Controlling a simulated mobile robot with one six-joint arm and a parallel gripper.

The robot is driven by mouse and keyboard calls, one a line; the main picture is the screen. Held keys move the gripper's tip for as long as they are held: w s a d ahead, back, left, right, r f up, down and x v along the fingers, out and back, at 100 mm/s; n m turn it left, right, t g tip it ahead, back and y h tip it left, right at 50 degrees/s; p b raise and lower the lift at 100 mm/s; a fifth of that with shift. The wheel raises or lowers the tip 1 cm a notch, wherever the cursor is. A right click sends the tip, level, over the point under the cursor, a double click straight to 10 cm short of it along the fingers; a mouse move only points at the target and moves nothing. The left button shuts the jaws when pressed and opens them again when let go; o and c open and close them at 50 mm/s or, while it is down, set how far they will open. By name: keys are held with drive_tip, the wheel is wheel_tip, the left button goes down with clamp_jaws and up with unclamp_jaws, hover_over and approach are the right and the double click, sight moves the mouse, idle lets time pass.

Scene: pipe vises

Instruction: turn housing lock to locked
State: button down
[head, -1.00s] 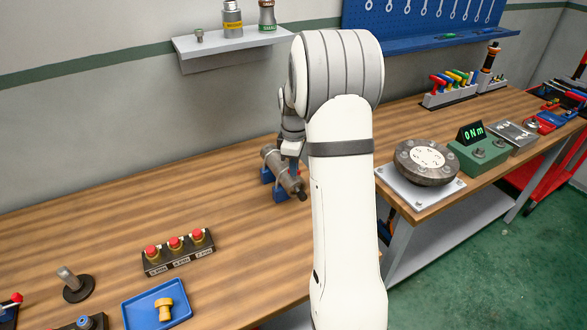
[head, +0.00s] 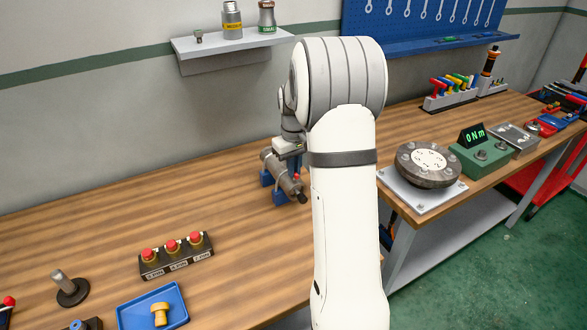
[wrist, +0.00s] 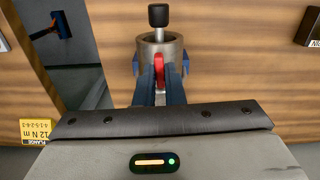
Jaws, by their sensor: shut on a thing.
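The grey cylindrical housing (head: 278,168) lies in a blue vise (head: 279,196) on the workbench. It also shows at the top of the wrist view (wrist: 144,49), with a black-tipped rod (wrist: 158,16) beyond it. A red lock lever (wrist: 159,66) sits against the near side of the housing. In the head view my gripper (head: 291,158) is low over the housing, partly hidden by my arm. The lever's lower part is hidden between the fingers.
A block with red buttons (head: 176,254) and a blue tray (head: 150,309) with a brass piece stand at the front left. A round bolted flange (head: 430,163) and a green torque display (head: 479,153) are to the right.

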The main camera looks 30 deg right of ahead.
drive_tip(key=shift+m, duration=0.4)
drive_tip(key=c, duration=1.5)
unclamp_jaws()
drive_tip(key=shift+r+b, duration=0.4)
drive_tip(key=shift+r, duration=3.5)
